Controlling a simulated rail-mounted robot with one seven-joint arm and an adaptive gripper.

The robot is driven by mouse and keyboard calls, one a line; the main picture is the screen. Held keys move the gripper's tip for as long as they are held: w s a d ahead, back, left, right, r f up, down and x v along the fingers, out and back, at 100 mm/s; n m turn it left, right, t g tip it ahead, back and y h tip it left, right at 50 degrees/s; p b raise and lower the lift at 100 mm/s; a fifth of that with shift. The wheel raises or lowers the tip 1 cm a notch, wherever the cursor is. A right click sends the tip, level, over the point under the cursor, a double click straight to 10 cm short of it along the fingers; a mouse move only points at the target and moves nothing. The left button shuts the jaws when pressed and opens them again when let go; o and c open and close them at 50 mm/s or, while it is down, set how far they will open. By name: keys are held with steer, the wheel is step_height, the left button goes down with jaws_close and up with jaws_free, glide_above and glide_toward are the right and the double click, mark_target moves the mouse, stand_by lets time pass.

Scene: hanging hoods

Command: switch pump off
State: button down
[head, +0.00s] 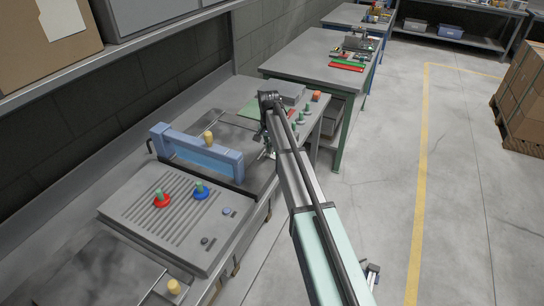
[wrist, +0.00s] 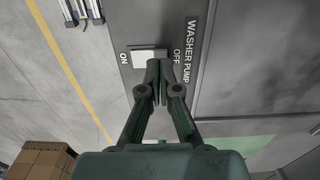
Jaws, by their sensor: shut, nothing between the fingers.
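A white rocker switch (wrist: 142,58) sits on a dark grey panel (wrist: 180,15) marked WASHER PUMP in the wrist view. ON is printed at its left end and OFF at its right end. My gripper (wrist: 158,68) is shut and empty, with its fingertips over the right part of the switch, on the OFF side. The tips hide part of the switch. I cannot tell whether they touch it or which way the rocker is tilted. In the head view my arm reaches to the edge of the bench, and the switch cannot be made out there.
A shelf with boxes overhangs the left. The floor at right is clear up to stacked cartons (head: 524,88).

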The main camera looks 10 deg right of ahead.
steer(key=shift+f, duration=0.85)
stand_by(0.3)
steer(key=shift+r, duration=0.1)
steer(key=shift+r+p, duration=1.55)
steer(key=shift+r, duration=1.9)
steer(key=shift+f, duration=0.1)
